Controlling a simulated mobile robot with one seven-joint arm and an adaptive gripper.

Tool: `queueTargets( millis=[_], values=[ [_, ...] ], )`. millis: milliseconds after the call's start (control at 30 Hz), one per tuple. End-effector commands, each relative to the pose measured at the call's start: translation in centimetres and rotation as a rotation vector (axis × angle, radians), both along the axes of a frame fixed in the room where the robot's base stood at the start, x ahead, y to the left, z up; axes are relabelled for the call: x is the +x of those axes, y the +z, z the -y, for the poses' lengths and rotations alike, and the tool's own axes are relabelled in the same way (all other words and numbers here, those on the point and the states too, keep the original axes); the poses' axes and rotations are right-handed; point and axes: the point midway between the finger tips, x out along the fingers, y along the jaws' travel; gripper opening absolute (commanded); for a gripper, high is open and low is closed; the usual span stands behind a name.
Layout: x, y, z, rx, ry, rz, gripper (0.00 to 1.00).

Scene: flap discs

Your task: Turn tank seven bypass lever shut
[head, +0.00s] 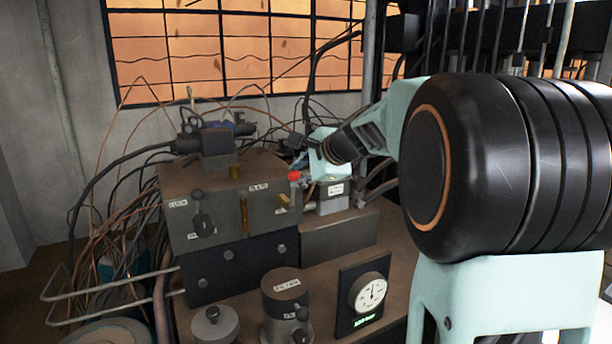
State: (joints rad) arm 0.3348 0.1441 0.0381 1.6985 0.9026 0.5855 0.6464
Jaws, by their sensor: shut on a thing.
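My gripper (300,163) reaches in from the right at the back of the bench, small and partly hidden by its own wrist. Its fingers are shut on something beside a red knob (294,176). The grip itself is too small to see clearly. Several pale labels sit on the block, but I cannot read which one marks tank seven. The lever's shaft and pivot are mostly hidden.
A small grey labelled box (334,204) stands right of the block. A round dial gauge (371,292), a labelled cylinder (286,304) and a knobbed round cap (214,325) stand in front. Loose cables (110,215) crowd the left. My arm fills the right side.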

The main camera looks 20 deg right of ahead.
Motion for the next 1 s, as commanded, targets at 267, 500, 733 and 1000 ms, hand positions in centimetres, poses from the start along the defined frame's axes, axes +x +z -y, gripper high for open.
queueTargets(
  millis=[267, 500, 733, 1000],
  values=[
    [-0.21, -0.05, -0.97, -0.086, 0.001, 0.015, 0.00],
    [-0.25, -0.09, -1.14, -0.106, 0.001, 0.018, 0.00],
    [-0.25, -0.14, -1.16, -0.106, 0.002, 0.017, 0.00],
    [-0.23, -0.10, -1.15, -0.105, 0.001, 0.018, 0.41]
  ],
)
